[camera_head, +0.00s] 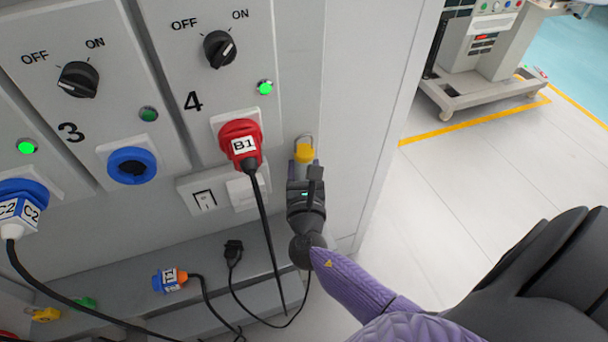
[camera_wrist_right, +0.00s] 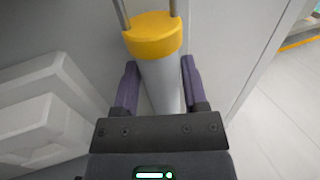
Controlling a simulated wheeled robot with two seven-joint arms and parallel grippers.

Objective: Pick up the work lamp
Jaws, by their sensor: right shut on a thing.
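The work lamp (camera_head: 304,153) is a pale grey cylinder with a yellow cap and a metal wire loop on top. It stands out in front of the grey cabinet panel, right of the red B1 plug. My right gripper (camera_head: 304,181) is shut on its grey body, below the cap. In the right wrist view the lamp (camera_wrist_right: 155,38) is upright between the two purple-padded fingers (camera_wrist_right: 160,75). I cannot tell whether its loop hangs on anything. Its lower end is hidden by the gripper. My left gripper is not in view.
The red B1 plug (camera_head: 241,142) and its black cable hang close left of my gripper. A white switch (camera_head: 204,200) is on the panel. A loose blue-and-orange plug (camera_head: 170,281) and a black plug (camera_head: 233,250) lie below. Open floor (camera_head: 480,170) is right.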

